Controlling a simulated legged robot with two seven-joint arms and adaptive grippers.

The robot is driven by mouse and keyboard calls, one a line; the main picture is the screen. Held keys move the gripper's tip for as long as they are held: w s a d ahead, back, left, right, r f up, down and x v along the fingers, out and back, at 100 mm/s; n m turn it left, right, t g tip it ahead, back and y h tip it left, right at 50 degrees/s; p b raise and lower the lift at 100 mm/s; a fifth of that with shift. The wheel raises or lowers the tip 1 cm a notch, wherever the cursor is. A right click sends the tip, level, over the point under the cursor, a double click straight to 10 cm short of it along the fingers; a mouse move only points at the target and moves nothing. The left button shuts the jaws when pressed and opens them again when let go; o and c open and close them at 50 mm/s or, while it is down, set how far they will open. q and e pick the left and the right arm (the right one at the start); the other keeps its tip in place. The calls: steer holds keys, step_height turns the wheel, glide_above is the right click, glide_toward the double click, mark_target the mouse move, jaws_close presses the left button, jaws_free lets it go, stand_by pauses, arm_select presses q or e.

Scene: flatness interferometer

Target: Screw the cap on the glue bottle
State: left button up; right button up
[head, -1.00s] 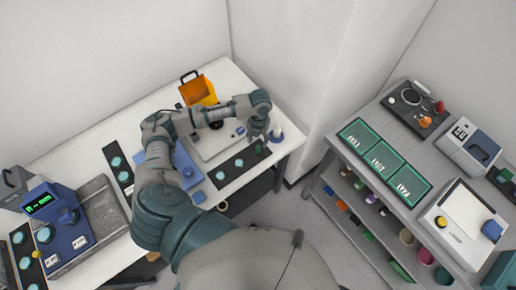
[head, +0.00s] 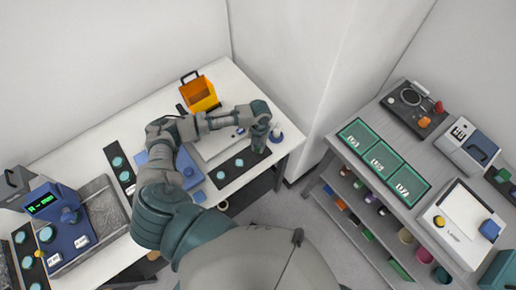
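A small white bottle (head: 276,129) stands upright in a blue round base (head: 276,138) near the right corner of the white table; it looks like the glue bottle. My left gripper (head: 258,147) points down just left of the bottle, apart from it, over the end of a black strip (head: 226,173). Its fingers are too small to show whether they are open or shut. I cannot make out a cap; the spot under the gripper is hidden. My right gripper is not in view.
An orange bin (head: 199,95) stands at the back of the table (head: 150,115). A flat light-grey device (head: 212,150) lies beneath my forearm. A blue instrument (head: 60,220) is at the left. A grey bench (head: 400,140) with green trays stands right, across a gap.

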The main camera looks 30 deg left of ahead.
mark_target(258, 147)
arm_select(q)
steer(key=shift+r, duration=0.1)
steer(key=shift+r, duration=0.5)
step_height(258, 147, up, 2)
steer(key=shift+r+b, duration=0.1)
steer(key=shift+b, duration=0.3)
steer(key=s+d+r+b, duration=0.1)
steer(key=s+d, duration=0.7)
steer(key=s, duration=0.5)
steer(key=shift+s+d+r+b, duration=0.25)
steer(key=shift+s+r+b, duration=0.05)
steer(key=shift+s+r, duration=0.05)
